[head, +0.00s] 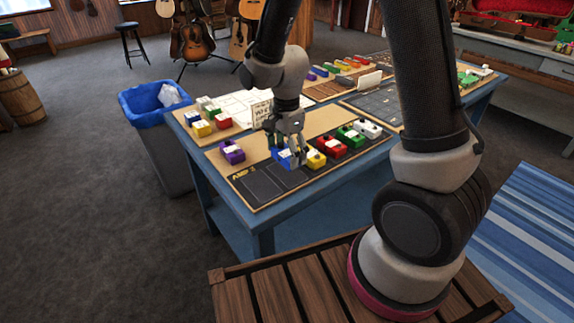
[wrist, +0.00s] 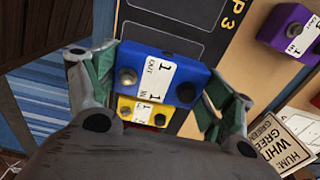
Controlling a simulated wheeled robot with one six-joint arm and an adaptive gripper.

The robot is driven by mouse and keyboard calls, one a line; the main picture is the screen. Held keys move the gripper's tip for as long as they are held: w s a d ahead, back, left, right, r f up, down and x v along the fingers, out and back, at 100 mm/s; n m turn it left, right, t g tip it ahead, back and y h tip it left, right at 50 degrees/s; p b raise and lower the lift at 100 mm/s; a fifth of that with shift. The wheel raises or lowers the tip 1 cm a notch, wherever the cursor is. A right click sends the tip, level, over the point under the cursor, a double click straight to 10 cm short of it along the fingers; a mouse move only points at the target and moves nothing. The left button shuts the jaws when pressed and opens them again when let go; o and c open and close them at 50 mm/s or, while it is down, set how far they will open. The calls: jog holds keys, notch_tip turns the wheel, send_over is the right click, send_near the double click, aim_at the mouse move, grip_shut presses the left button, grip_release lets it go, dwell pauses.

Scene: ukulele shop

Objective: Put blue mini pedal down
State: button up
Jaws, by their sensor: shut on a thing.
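The blue mini pedal (wrist: 155,70) is between the fingers of my gripper (wrist: 158,85) in the wrist view. In the head view the blue pedal (head: 282,158) is partly hidden by my gripper (head: 288,150), over the dark board (head: 268,188) on the blue table. My gripper is shut on it. A yellow pedal (wrist: 142,111) is right beside the blue one. I cannot tell whether the blue pedal touches the board.
Red (head: 331,147), green (head: 350,137) and white (head: 368,128) pedals continue the row. A purple pedal (head: 231,151) sits to the left, with several others behind it. A paper sign (head: 262,112) stands behind my gripper. The board's near-left end has empty outlined slots.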

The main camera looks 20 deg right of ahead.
aim_at(287, 172)
jog(key=shift+f, duration=2.1)
jog(key=shift+f, duration=0.15)
jog(key=o, duration=1)
jog(key=shift+o, duration=0.2)
